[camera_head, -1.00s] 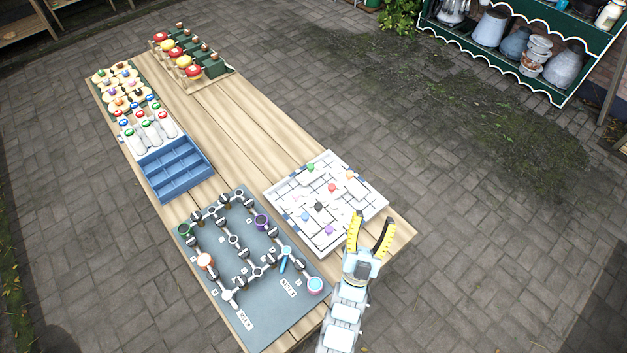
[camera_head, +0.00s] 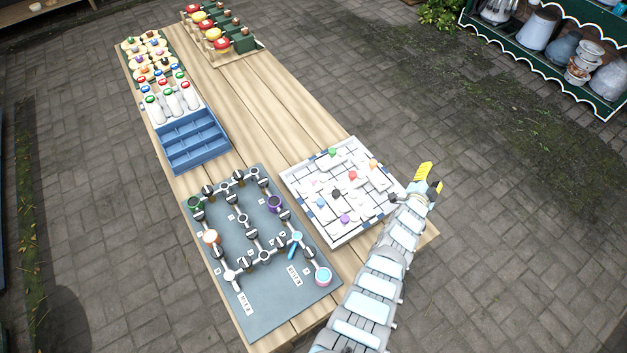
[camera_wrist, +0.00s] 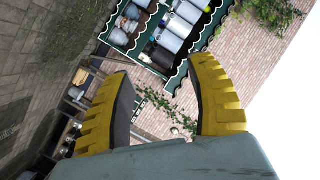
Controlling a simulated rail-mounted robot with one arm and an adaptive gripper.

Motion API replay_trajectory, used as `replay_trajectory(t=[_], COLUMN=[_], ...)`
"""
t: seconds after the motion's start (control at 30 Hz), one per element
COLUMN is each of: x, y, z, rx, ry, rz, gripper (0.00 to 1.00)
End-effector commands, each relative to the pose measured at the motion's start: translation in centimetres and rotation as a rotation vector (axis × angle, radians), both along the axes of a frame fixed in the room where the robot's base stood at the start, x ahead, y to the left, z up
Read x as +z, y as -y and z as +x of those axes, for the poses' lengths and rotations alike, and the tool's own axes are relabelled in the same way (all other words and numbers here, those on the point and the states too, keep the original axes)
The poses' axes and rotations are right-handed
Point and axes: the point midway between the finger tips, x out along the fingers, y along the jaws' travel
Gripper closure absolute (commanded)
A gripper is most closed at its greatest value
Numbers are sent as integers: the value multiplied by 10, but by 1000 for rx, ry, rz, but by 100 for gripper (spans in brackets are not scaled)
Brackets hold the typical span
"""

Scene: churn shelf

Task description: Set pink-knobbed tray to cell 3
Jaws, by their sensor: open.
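A white board (camera_head: 296,180) with pale sliding pieces lies at the right front of the table in the head view. Its pieces carry small knobs: green (camera_head: 332,152), orange (camera_head: 373,163), red (camera_head: 352,175), blue (camera_head: 320,202), black (camera_head: 335,194) and purple (camera_head: 345,219). I cannot tell a clearly pink knob or a cell numbered 3. My gripper (camera_head: 430,180) is beyond the board's right side, above the table's right edge, apart from the board. In the wrist view my gripper (camera_wrist: 160,100) has its yellow fingers wide apart, with nothing between them.
A grey pipe board (camera_head: 265,310) lies at the front left, near my arm. A blue compartment tray (camera_head: 192,165), bottles (camera_head: 172,101) and knobbed round pieces (camera_head: 147,50) stand behind. Bare planks (camera_head: 255,110) run mid-table. A green shelf (camera_head: 590,95) with metal churns stands beyond.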

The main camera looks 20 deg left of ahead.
Motion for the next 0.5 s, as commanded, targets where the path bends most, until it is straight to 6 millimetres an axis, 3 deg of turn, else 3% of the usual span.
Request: replay_trajectory(t=[0.2,0.5], x=[-35,-67], y=[4,-14], z=[20,19], rx=[-33,-83], ry=[-177,-415], rz=[192,479], gripper=[43,43])
